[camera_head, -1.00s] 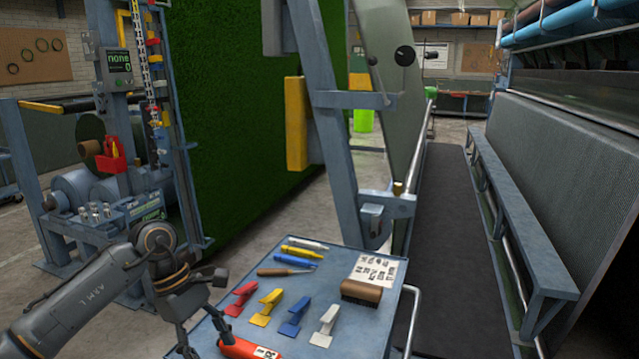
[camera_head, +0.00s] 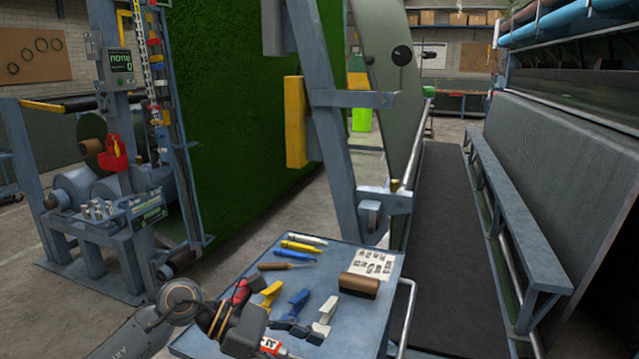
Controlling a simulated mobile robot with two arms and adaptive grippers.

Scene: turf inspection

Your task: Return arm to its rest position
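My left arm comes in from the bottom left. Its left gripper (camera_head: 290,329) is over the front of the blue-grey cart top (camera_head: 333,279), with dark finger parts close to the blue and white clips. Whether it is open or shut is unclear. A red labelled cylinder (camera_head: 270,345) shows only in part below the gripper, and I cannot tell if they touch. A red clip (camera_head: 241,291) is partly hidden behind the gripper. A yellow clip (camera_head: 270,294), a blue clip (camera_head: 297,302) and a white clip (camera_head: 325,312) stand in a row. My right gripper is out of view.
Behind the clips lie pens, a wooden-handled tool (camera_head: 286,266), a brown-topped block (camera_head: 359,285) and a printed card (camera_head: 372,264). A steel frame post (camera_head: 345,170) rises behind the cart. A machine stand (camera_head: 110,230) is at left, and dark walkway (camera_head: 440,220) lies right.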

